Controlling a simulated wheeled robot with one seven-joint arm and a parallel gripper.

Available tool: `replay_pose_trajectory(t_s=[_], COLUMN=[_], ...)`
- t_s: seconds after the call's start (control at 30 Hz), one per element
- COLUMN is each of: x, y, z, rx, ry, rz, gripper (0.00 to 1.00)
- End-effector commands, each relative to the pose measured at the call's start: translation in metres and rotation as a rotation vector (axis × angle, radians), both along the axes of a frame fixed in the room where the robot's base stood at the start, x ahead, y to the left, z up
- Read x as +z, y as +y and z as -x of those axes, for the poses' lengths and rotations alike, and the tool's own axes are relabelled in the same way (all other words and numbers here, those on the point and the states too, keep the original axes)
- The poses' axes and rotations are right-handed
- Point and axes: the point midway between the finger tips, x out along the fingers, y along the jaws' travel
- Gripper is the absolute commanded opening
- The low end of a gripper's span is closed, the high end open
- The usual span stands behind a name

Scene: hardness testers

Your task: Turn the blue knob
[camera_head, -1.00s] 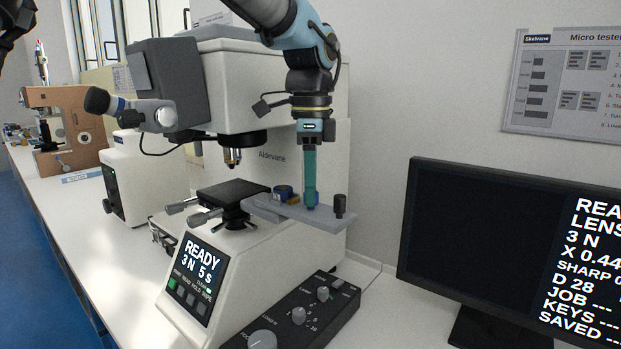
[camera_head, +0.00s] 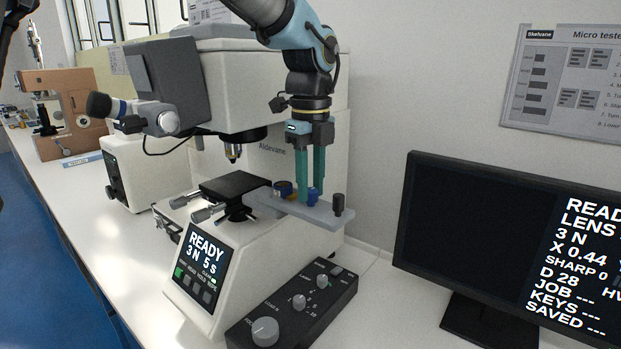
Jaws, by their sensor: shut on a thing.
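The blue knob (camera_head: 313,194) stands upright on a grey shelf-like arm (camera_head: 318,213) at the right side of the white hardness tester (camera_head: 230,110). My gripper (camera_head: 310,196) points straight down over it from above. Its two teal fingers are shut on the blue knob, one on each side, and hide part of it. The fingertips are close to the grey arm's top.
A black knob (camera_head: 338,204) stands right of my fingers, and a small brass block with a dark blue top (camera_head: 283,190) stands left. A black stage (camera_head: 236,187), a control box (camera_head: 293,303) and a monitor (camera_head: 480,250) are nearby.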

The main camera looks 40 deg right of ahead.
Motion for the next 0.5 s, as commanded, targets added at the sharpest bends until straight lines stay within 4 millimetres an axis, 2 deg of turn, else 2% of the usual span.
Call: replay_pose_trajectory(t_s=[0.5], x=[0.0004], y=[-0.0003], z=[-0.0004], rx=[-0.053], ry=[-0.001], rz=[0.001], gripper=[0.00])
